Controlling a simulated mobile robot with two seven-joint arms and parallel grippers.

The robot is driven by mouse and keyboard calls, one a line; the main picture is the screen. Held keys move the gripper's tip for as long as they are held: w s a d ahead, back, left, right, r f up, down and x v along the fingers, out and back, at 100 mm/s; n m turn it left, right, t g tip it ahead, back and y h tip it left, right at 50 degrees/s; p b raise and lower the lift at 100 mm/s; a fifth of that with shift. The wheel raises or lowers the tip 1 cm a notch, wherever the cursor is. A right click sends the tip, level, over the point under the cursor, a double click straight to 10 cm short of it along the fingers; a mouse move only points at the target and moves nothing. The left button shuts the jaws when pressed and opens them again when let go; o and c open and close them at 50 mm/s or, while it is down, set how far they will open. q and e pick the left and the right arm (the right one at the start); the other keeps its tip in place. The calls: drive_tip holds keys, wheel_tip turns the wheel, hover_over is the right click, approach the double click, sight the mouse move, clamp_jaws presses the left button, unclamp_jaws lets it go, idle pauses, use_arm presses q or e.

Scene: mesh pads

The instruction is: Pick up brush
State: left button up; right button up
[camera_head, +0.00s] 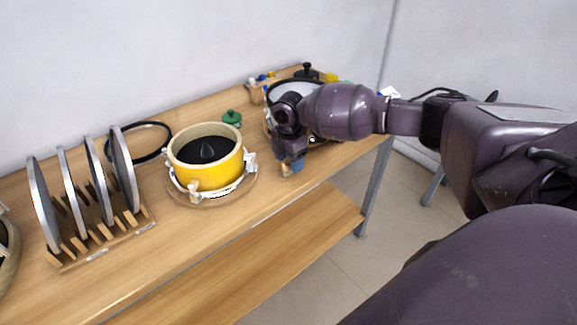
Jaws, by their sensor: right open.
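My right arm comes in from the right, and its gripper (290,167) points down over the table near the front edge, right of the yellow pot. The gripper is open, and small blue and tan parts show at its tips. I cannot tell whether these belong to the gripper or to an object. No brush can be made out clearly. A small wooden holder (256,93) with several small coloured items stands at the back, and a brush among them cannot be told. My arm hides part of the table behind it. My left gripper is not in view.
A yellow pot (206,175) with a black inside stands on a round base. A wooden rack (100,235) holds several upright discs at the left. A green knob-like item (232,117) sits behind the pot. The front table strip is clear.

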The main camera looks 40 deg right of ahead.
drive_tip(key=shift+f, duration=0.8)
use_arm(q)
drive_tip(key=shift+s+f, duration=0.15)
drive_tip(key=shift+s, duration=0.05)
use_arm(e)
drive_tip(key=shift+r, duration=0.1)
drive_tip(key=c, duration=1)
drive_tip(key=shift+w+r, duration=0.1)
drive_tip(key=shift+r, duration=0.45)
use_arm(q)
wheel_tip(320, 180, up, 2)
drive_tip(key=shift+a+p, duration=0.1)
drive_tip(key=shift+p, duration=1.05)
use_arm(e)
wheel_tip(320, 180, up, 19)
